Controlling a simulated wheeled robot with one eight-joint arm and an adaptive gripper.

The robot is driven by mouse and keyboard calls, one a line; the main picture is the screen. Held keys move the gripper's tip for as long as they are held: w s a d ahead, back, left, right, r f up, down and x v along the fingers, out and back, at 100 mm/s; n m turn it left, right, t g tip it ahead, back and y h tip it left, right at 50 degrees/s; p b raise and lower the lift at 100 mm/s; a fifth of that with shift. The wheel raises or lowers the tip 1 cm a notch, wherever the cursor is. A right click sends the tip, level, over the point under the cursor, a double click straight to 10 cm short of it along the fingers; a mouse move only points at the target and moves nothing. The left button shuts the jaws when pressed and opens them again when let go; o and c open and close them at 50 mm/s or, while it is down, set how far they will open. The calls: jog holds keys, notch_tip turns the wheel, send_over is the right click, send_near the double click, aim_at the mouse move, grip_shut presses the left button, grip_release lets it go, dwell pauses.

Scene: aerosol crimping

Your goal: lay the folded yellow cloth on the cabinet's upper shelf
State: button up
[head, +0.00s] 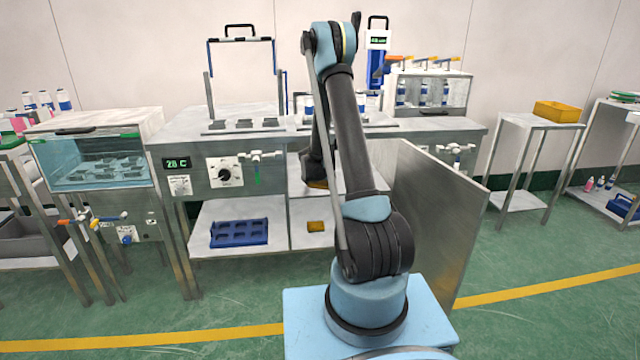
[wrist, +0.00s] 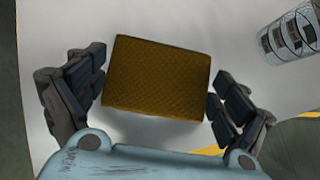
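The folded yellow cloth (wrist: 156,78) fills the middle of the wrist view, a dark gold rectangle over a pale surface. My gripper (wrist: 158,88) has a finger against its left edge and one against its right edge, so it looks shut on the cloth. A dark shadow lies along the cloth's lower edge; I cannot tell whether it touches the surface. In the head view, my gripper (head: 316,172) is inside the cabinet at upper-shelf height, mostly hidden by my arm, with the cloth (head: 318,184) just below it. The cabinet's door (head: 440,220) stands open on the right.
A small yellow item (head: 316,226) and a blue tray (head: 238,232) are on lower shelves. A yellow bin (head: 557,111) sits on a side table. The open door bounds the right side.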

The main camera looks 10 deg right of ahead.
dwell(0.4)
jog(key=shift+v, duration=3.9)
